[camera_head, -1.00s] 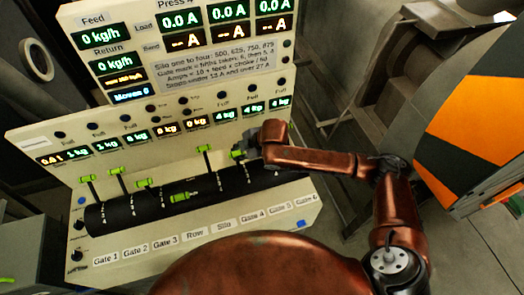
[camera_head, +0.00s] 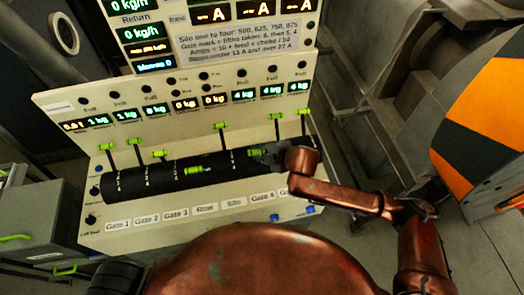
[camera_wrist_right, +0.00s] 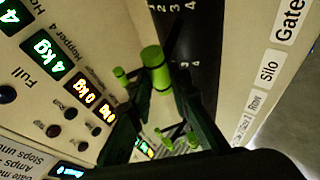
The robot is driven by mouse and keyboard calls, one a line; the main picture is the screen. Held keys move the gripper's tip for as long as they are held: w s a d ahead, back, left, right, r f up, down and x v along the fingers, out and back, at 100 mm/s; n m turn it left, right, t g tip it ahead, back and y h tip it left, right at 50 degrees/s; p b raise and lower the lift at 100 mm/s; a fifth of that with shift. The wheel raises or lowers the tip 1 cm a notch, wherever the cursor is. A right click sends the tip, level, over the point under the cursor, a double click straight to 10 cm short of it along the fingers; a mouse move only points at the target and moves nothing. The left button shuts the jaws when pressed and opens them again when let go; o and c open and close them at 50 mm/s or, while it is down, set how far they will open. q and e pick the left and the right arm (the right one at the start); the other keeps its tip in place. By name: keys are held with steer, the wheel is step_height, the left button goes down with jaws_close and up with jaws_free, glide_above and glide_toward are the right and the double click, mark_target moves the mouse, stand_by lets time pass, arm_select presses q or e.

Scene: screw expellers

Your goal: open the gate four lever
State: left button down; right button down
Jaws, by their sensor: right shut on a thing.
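The gate four lever has a green handle (camera_head: 253,153) and rises from the dark slotted drum above the Gate 4 label (camera_head: 262,195). In the right wrist view its green cylindrical handle (camera_wrist_right: 156,66) stands between the dark fingers. My right gripper (camera_head: 266,155) is shut on that handle, coming from the right; it also shows in the wrist view (camera_wrist_right: 158,85). The lever is tilted partway down its slot, lower than the silo lever (camera_head: 220,126). The gripper hides part of the drum. My left gripper is out of view.
The gate five lever (camera_head: 277,116) and gate six lever (camera_head: 303,111) stand close behind my right gripper. The row lever (camera_head: 195,170) sits low. Gate one (camera_head: 105,147), two (camera_head: 135,141) and three (camera_head: 160,153) levers are left. The display panel (camera_head: 240,50) rises behind.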

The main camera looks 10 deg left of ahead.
steer(key=shift+s+d+f, duration=0.15)
steer(key=shift+s+f, duration=0.1)
steer(key=shift+f, duration=0.5)
steer(key=c, duration=2.2)
jaws_free()
steer(key=shift+c, duration=0.2)
steer(key=o, duration=0.4)
steer(key=shift+w+a+r, duration=0.1)
steer(key=shift+w+a, duration=0.2)
steer(key=shift+o, duration=0.2)
steer(key=shift+s+d+r, duration=0.1)
steer(key=shift+d+r, duration=0.1)
steer(key=shift+r, duration=0.2)
steer(key=v, duration=0.7)
steer(key=shift+s+d, duration=0.1)
